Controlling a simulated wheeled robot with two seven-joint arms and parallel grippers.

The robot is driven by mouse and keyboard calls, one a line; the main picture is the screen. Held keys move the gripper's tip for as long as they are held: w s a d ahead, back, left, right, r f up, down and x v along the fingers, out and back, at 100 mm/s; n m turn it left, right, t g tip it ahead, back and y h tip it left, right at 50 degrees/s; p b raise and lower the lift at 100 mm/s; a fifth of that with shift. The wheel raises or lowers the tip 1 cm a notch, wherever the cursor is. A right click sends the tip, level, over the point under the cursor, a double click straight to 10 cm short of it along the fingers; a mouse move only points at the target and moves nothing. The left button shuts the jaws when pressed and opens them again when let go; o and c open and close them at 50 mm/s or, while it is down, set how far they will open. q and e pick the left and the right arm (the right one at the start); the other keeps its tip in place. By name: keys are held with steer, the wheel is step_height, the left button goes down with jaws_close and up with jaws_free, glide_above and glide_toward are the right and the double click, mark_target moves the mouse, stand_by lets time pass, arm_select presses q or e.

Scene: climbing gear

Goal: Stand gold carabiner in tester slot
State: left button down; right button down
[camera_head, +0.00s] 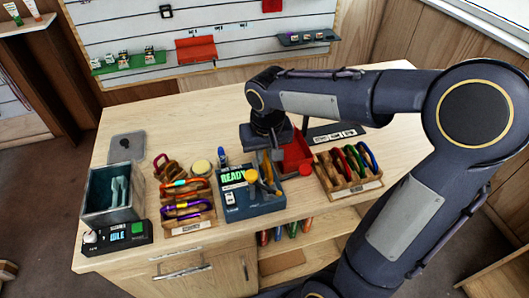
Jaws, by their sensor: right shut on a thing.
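The tester (236,208) is a blue box at the middle of the table's front part, with a lit green "READY" display. My right gripper (269,160) points down above the tester's right side. It is shut on the gold carabiner (267,172), which shows as a narrow upright yellow shape, partly hidden by the gripper. A round yellow part (251,175) is on the tester just left of it. The slot is hidden, and I cannot tell whether the carabiner touches the tester. My left gripper is not in view.
A wooden rack (352,187) of coloured carabiners stands right of the tester, and another rack (188,226) left. A red tray (297,152) lies close behind my gripper. A grey bin (98,205) and a black device (112,238) stand at left.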

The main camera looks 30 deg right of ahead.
mark_target(264, 167)
steer(key=shift+f+b, duration=0.45)
steer(key=shift+f, duration=0.15)
steer(key=shift+f, duration=0.1)
steer(key=shift+f+b, duration=1)
steer(key=shift+f, duration=0.1)
steer(key=shift+f+b, duration=0.5)
steer(key=shift+f, duration=0.05)
steer(key=c, duration=1.4)
jaws_free()
steer(key=r, duration=0.5)
steer(key=s+r, duration=0.1)
steer(key=r, duration=0.1)
steer(key=shift+a+r, duration=0.15)
steer(key=shift+r, duration=0.2)
